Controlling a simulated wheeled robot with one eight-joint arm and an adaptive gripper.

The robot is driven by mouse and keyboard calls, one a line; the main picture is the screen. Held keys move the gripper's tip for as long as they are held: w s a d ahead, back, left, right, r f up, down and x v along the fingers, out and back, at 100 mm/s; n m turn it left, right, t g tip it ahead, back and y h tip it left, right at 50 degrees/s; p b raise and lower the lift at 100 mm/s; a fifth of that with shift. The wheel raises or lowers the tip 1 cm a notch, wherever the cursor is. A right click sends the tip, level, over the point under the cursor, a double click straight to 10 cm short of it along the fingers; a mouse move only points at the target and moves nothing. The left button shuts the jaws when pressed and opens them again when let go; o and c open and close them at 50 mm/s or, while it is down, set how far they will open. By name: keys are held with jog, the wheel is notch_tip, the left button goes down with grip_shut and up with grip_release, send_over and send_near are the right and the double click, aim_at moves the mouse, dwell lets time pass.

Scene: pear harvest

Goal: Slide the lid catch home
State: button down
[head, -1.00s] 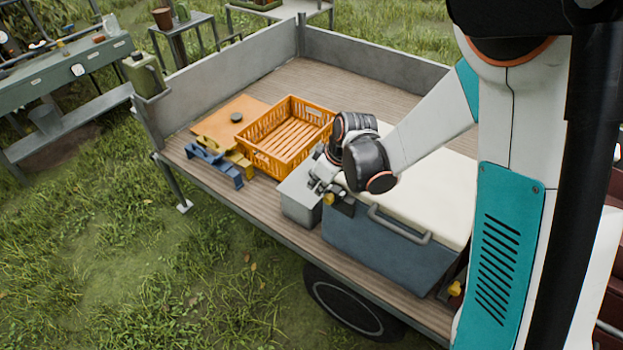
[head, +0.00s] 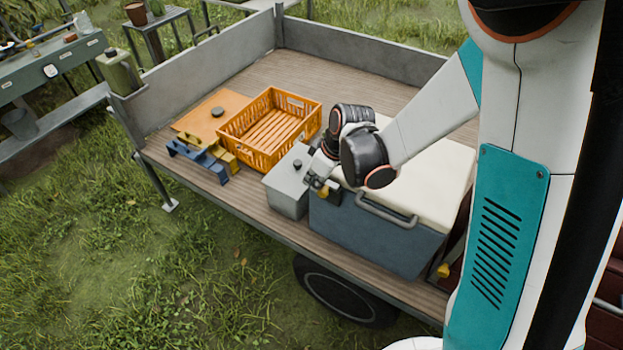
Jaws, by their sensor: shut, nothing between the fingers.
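The cool box (head: 372,235) has a blue-grey body and a cream lid (head: 440,160), which lies closed on it. A small yellow knob (head: 321,193), apparently the lid catch, shows at the box's upper front left corner. A second yellow piece (head: 443,270) is low at its right end. My gripper (head: 314,182) is shut and empty, its fingertips at or just above the left knob. Whether they touch it I cannot tell. My wrist hides the lid's left corner and part of the catch, so the catch's exact position is unclear.
A grey box (head: 286,192) with a dark knob stands close left of the cool box. An orange crate (head: 243,150), an orange board (head: 195,122) and blue and yellow brackets (head: 205,168) lie further left. The trailer's side wall (head: 200,62) borders the back left. The rear deck is clear.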

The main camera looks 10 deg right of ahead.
notch_tip(320, 180, up, 10)
jog(key=p, duration=0.2)
jog(key=shift+w+a+r, duration=0.15)
jog(key=shift+r, duration=0.05)
dwell(0.3)
dwell(0.4)
jog(key=s+d+r+m+t+h+b, duration=0.1)
jog(key=s+d+m+b, duration=0.3)
jog(key=s, duration=0.5)
jog(key=s+d+r+m+t+h+b, duration=0.2)
jog(key=s+d+m+t+b, duration=0.1)
jog(key=s+d+m, duration=0.3)
jog(key=s+d+b, duration=0.1)
jog(key=s+d, duration=0.1)
jog(key=s, duration=0.1)
jog(key=shift+d+r+t, duration=0.25)
jog(key=shift+r+t, duration=0.05)
jog(key=shift+r, duration=0.05)
